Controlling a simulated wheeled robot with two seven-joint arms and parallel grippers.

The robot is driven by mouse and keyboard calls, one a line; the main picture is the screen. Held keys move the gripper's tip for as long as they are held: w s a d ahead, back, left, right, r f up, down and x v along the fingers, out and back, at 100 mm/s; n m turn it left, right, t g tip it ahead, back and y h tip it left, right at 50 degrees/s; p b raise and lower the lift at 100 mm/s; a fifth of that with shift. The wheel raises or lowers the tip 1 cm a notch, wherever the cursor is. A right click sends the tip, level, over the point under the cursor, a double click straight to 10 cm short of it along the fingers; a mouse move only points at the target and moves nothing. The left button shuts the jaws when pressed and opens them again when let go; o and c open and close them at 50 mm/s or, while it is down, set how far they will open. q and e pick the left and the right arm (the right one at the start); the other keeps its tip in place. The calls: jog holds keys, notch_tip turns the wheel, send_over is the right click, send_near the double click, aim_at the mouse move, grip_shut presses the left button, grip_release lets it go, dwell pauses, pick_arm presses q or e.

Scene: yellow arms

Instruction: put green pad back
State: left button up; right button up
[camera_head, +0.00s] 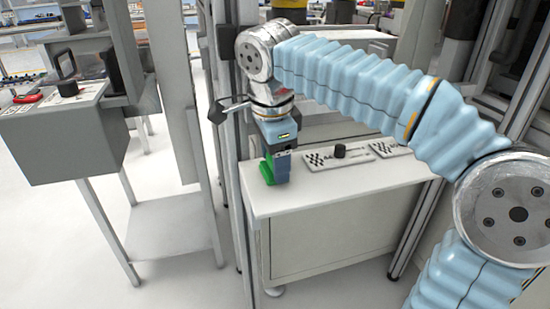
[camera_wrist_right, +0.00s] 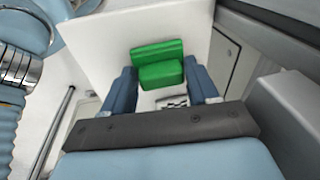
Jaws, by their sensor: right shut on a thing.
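The green pad (camera_head: 267,173) is at the left end of the white table top in the head view, just under my right gripper (camera_head: 276,172). In the right wrist view the green pad (camera_wrist_right: 160,65) lies between the blue fingertips of my right gripper (camera_wrist_right: 163,88), with a step across its face. The right gripper points down and is shut on the pad. I cannot tell whether the pad touches the table top. My left gripper is not in view.
The white table (camera_head: 345,189) carries a checkered plate with a black knob (camera_head: 340,151) and a second plate (camera_head: 390,147) to its right. A grey control box (camera_head: 55,135) stands at the left. Metal posts rise beside the table's left edge.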

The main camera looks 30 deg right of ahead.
aim_at(270, 178)
jog(key=o, duration=1.2)
jog(key=shift+f, duration=0.25)
jog(key=shift+o, duration=0.2)
jog(key=shift+f, duration=0.1)
jog(key=shift+f+b, duration=0.25)
jog(key=shift+b, duration=0.25)
notch_tip(270, 178, up, 14)
jog(key=s+a+p, duration=0.1)
jog(key=a+p, duration=0.1)
jog(key=p, duration=0.2)
jog(key=shift+s, duration=0.4)
